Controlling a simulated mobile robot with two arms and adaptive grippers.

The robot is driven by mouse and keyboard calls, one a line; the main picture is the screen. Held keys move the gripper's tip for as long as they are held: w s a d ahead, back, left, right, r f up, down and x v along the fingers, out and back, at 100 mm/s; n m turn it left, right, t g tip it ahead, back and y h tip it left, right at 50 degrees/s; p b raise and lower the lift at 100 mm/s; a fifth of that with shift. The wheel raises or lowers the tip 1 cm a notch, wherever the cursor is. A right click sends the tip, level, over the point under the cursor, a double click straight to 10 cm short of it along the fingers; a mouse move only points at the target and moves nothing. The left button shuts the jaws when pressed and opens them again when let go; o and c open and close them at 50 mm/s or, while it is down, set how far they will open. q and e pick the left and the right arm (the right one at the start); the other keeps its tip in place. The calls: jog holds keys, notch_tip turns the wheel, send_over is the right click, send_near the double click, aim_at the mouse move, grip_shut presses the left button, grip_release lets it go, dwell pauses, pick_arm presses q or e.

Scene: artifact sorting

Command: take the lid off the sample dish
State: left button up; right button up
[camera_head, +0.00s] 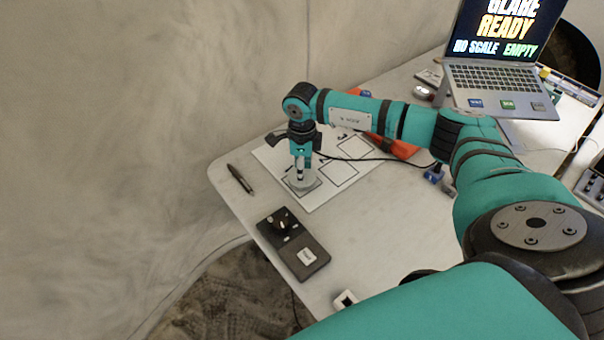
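The sample dish (304,186) looks like a small, clear round dish. It sits on a white sheet with printed black squares, near the left part of the table. My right arm reaches in from the right, and its gripper (300,174) points down directly over the dish. The fingertips are at or just above the top of the dish. They are too small here to tell whether they are open or shut, or whether they touch the lid. I cannot make out the lid apart from the dish. My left gripper is not in view.
A black device with a knob (312,258) lies in front of the sheet (335,180). A dark pen (240,179) lies to the left. A laptop (500,88) stands at the back right.

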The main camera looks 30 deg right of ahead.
grip_shut()
jog(key=shift+r, duration=0.1)
